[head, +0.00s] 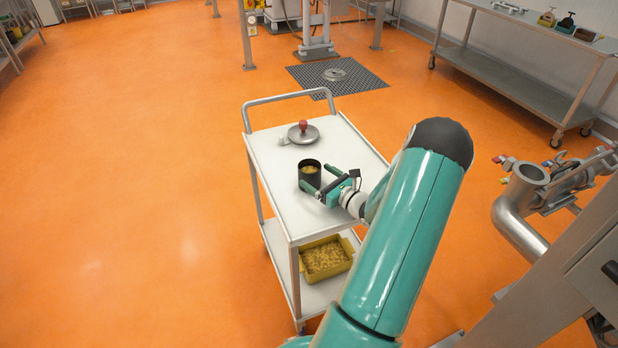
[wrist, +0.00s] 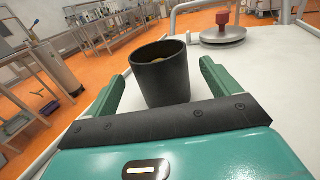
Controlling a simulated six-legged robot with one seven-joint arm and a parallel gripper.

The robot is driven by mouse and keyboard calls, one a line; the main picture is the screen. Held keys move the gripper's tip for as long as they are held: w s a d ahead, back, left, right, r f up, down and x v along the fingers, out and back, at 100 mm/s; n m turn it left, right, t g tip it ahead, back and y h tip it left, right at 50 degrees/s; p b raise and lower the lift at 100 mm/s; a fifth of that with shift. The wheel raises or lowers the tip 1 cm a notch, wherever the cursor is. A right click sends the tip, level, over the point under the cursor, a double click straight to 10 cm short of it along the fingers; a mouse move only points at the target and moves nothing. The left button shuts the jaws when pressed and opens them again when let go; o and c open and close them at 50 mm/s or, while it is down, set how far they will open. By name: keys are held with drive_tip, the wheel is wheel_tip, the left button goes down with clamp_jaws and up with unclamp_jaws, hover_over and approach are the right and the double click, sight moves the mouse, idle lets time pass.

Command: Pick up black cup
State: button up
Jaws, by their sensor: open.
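The black cup (head: 309,175) stands upright on the white top of a cart (head: 290,212), with yellowish contents inside. In the wrist view the black cup (wrist: 162,77) stands between the two green fingers of my gripper (wrist: 160,88). Gaps show on both sides, so the fingers are apart from it. In the head view my gripper (head: 322,186) is open and reaches in from the right at the cup's near side. The cup's lower near side is partly hidden by my gripper in both views.
A round metal lid with a red knob (head: 303,132) lies behind the cup on the cart. A yellow bin (head: 326,258) of pale pieces sits on the lower shelf. Metal pipework (head: 522,205) stands at the right. Orange floor (head: 130,190) is open at the left.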

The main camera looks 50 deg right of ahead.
sight(303, 165)
drive_tip(key=w, duration=0.4)
drive_tip(key=w+d, duration=0.1)
drive_tip(key=w, duration=0.1)
drive_tip(key=shift+w, duration=0.1)
drive_tip(key=c, duration=1.2)
drive_tip(key=shift+r, duration=0.15)
drive_tip(key=shift+r, duration=0.2)
drive_tip(key=r, duration=0.3)
drive_tip(key=shift+a+r, duration=0.15)
drive_tip(key=shift+a, duration=0.15)
drive_tip(key=s+a+r, duration=0.2)
drive_tip(key=a+r, duration=0.1)
drive_tip(key=a, duration=0.1)
drive_tip(key=s+a+r, duration=0.2)
drive_tip(key=a+r, duration=0.1)
drive_tip(key=a, duration=0.1)
drive_tip(key=s+a+r, duration=0.2)
drive_tip(key=a+r, duration=0.1)
drive_tip(key=a, duration=0.1)
drive_tip(key=shift+s, duration=0.4)
drive_tip(key=shift+w, duration=0.1)
